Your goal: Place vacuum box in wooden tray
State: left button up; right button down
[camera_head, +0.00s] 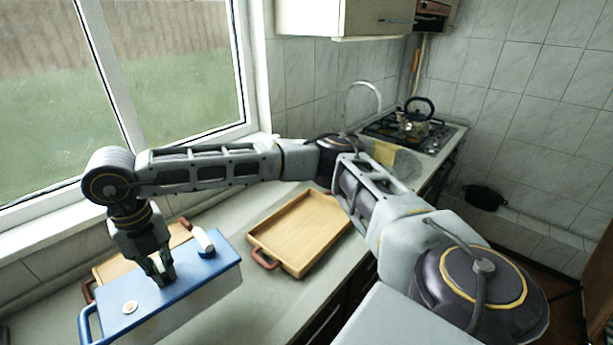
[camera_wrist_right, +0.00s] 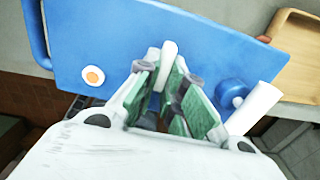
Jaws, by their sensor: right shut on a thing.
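The vacuum box has a blue lid (camera_head: 200,272) with a side handle, a white knob and an orange-centred button, above a pale body. It is at the lower left in the head view, and its blue lid (camera_wrist_right: 105,38) fills much of the right wrist view. My right gripper (camera_head: 160,278) points down at the lid, its green-padded fingers (camera_wrist_right: 172,98) shut on a small white grip in the middle. A wooden tray (camera_head: 268,240) with reddish handles lies empty on the counter, right of the box. Another wooden tray (camera_head: 103,268) is partly hidden behind the box. My left gripper is out of view.
The pale counter (camera_head: 235,325) runs along the window toward a sink tap (camera_head: 365,84) and a stove with a kettle (camera_head: 414,122). A yellow cloth (camera_head: 383,153) hangs near the stove. Bare counter shows between the box and the empty tray.

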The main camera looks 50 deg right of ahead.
aim_at(305, 228)
jog(key=l+u, duration=0.1)
jog(key=l, duration=0.6)
jog(key=l+u, duration=0.1)
jog(key=l, duration=0.55)
jog(key=k+l, duration=0.15)
jog(key=l, duration=0.55)
jog(key=l+u, duration=0.15)
jog(key=l, duration=0.5)
jog(key=k, duration=0.05)
